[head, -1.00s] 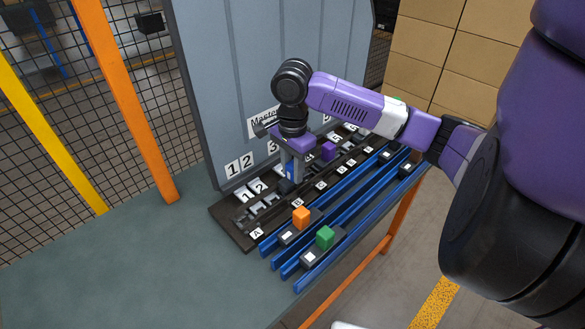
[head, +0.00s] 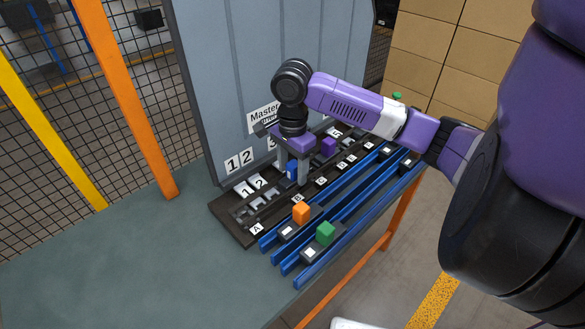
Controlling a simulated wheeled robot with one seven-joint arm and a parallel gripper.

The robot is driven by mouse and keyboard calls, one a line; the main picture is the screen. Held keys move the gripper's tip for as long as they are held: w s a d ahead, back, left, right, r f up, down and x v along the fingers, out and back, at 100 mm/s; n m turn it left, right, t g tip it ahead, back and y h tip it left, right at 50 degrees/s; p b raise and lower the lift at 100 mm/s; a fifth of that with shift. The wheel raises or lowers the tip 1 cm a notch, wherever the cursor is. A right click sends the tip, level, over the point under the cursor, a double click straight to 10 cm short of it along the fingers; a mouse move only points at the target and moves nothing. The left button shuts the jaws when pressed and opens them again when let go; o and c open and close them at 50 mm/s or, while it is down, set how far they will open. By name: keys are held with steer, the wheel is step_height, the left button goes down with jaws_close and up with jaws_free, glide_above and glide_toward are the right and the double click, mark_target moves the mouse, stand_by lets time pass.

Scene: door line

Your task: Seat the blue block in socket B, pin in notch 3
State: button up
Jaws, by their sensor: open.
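The blue block (head: 292,171) stands upright at the dark socket board (head: 232,223), behind the label B (head: 298,198). My gripper (head: 292,182) points down over it. Its two fingers are spread, one on each side of the block, with the block visible between them. The fingers and palm hide part of the block and most of socket B. I cannot tell which notch its pin is in, or whether it is fully seated.
An orange block (head: 301,212) and a green block (head: 325,233) stand on dark carriers on blue rails at the front. A grey panel (head: 215,90) rises behind the board. The table at left is clear.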

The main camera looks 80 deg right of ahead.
steer(key=shift+r+p, duration=0.35)
steer(key=shift+r, duration=3.55)
